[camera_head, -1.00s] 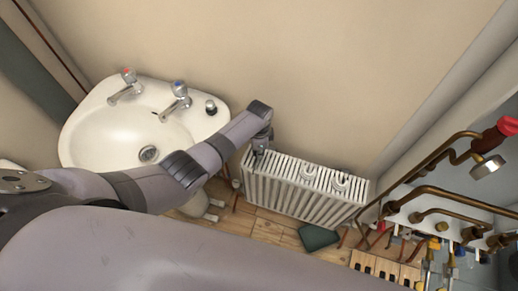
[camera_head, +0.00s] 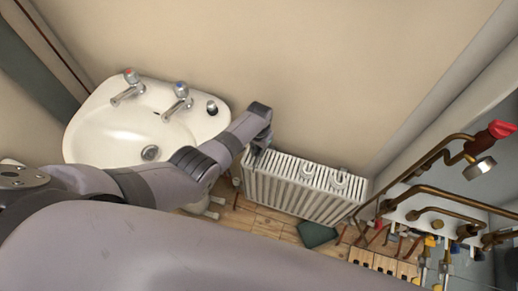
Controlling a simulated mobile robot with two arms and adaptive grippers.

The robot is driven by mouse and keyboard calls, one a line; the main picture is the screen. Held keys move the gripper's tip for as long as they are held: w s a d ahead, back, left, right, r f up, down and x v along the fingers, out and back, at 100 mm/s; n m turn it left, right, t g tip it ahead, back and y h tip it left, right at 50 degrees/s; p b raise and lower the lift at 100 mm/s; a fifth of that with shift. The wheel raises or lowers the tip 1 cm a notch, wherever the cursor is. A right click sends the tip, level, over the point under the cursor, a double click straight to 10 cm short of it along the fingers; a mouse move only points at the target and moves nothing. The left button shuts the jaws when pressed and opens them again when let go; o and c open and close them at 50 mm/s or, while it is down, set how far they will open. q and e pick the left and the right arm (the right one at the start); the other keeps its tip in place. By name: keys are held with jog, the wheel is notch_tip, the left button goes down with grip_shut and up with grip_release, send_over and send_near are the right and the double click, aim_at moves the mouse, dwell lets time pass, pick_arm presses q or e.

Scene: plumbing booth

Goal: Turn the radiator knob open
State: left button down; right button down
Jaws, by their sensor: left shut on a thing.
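A white ribbed radiator (camera_head: 305,190) stands against the wall, right of the sink. My left arm comes in from the left, across the front of the sink. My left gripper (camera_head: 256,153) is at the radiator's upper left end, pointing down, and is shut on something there. The gripper and wrist hide what it holds, so I cannot make out the radiator knob. My right gripper is not in view.
A white sink (camera_head: 105,141) with two taps is at the left. Copper pipes with a red-handled valve (camera_head: 499,130) are at the right. A dark green object (camera_head: 316,234) lies on the wooden floor in front of the radiator. The wall above the radiator is bare.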

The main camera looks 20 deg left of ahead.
pick_arm(q)
jog(key=shift+n, duration=0.6)
jog(key=c, duration=1.6)
grip_release()
jog(key=shift+r, duration=0.1)
notch_tip(320, 180, up, 12)
